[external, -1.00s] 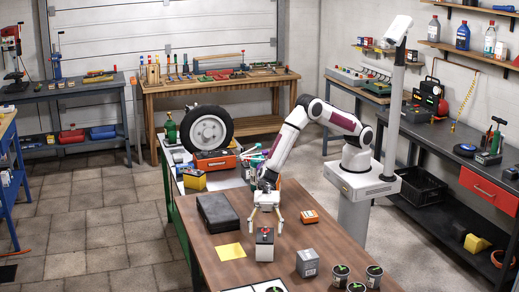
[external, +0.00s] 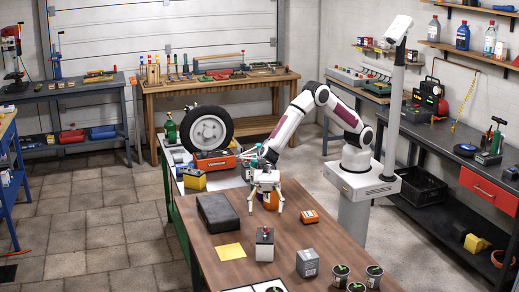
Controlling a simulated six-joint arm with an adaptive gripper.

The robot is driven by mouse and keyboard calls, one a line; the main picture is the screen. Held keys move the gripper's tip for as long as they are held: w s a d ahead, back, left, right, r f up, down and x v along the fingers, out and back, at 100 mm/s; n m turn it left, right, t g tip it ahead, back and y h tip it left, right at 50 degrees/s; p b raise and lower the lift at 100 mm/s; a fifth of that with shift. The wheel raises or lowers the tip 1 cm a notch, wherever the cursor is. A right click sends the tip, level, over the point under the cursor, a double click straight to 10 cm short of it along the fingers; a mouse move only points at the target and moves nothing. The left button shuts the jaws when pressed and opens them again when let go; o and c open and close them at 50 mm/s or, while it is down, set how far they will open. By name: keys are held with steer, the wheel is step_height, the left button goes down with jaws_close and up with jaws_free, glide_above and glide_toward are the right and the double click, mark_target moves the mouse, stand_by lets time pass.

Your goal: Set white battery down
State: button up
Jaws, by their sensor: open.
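The white battery (external: 264,246), a small white block with a dark top and a red spot on it, stands upright on the brown wooden table (external: 215,262). My gripper (external: 264,206) is above the table, behind the battery in the external view. Its fingers are spread and empty, and there is a clear gap between them and the battery. An orange object (external: 271,201) shows partly behind the fingers.
A dark case (external: 217,212) and a yellow sheet (external: 230,251) lie left of the battery. A grey box (external: 307,263) and several potted seedlings (external: 341,274) stand to its right and front.

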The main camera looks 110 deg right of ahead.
steer(key=shift+r, duration=0.65)
